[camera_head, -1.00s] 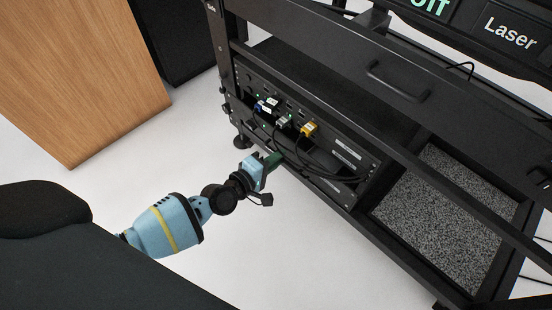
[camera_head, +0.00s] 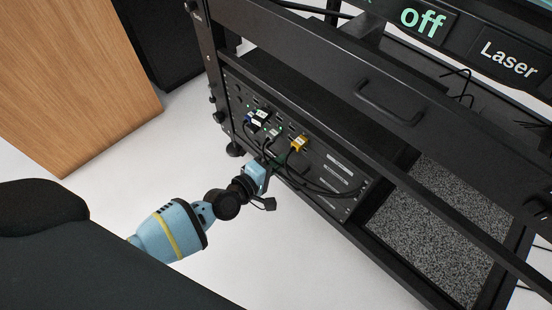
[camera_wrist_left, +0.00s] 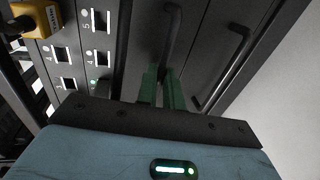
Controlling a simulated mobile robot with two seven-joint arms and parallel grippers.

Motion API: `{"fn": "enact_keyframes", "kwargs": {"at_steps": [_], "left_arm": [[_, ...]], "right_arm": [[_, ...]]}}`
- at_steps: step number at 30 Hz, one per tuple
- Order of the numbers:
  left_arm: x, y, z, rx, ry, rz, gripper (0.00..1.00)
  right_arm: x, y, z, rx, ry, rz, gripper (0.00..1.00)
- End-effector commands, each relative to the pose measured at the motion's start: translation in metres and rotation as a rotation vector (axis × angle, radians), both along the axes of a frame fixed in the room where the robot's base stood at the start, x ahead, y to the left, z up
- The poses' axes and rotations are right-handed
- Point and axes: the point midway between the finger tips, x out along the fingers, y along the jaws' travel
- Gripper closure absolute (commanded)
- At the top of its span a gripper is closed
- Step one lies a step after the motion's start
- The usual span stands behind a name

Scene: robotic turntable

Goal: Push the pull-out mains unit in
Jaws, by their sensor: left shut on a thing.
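The pull-out mains unit (camera_head: 315,160) is a dark panel low in the black rack, with small sockets and plugged cables at its left. Its front looks about level with the rack front. My left gripper (camera_head: 272,163) is at the unit's lower front edge. In the left wrist view its green fingers (camera_wrist_left: 163,88) are shut on a dark bar handle (camera_wrist_left: 172,38) on the panel. A second handle (camera_wrist_left: 228,60) is to the right. The grasped handle is hard to see in the head view. My right gripper is not in view.
Black cables loop from a yellow plug (camera_head: 298,143) and other plugs across the unit, close to my gripper. A closed drawer (camera_head: 390,100) is above. A grey speckled shelf panel (camera_head: 425,225) is to the right. White floor (camera_head: 260,255) is clear in front.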

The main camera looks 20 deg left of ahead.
Motion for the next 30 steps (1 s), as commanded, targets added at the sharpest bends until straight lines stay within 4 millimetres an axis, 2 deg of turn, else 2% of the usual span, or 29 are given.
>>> {"fn": "enact_keyframes", "kwargs": {"at_steps": [6,7,12,22,30], "left_arm": [[0.004,0.001,0.003,-0.001,-0.006,0.003,1.00],[0.004,0.001,0.003,-0.001,-0.006,0.003,0.90],[0.004,0.001,0.002,0.000,-0.005,0.003,0.70],[-0.001,0.002,0.002,0.001,-0.002,0.002,0.70],[-0.037,0.016,0.011,0.003,-0.002,0.001,0.70]], "right_arm": [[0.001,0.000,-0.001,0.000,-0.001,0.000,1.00],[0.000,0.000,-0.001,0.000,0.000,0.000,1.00],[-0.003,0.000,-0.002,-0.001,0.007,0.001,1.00],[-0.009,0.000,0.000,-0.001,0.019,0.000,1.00],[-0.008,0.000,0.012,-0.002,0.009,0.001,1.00]]}}
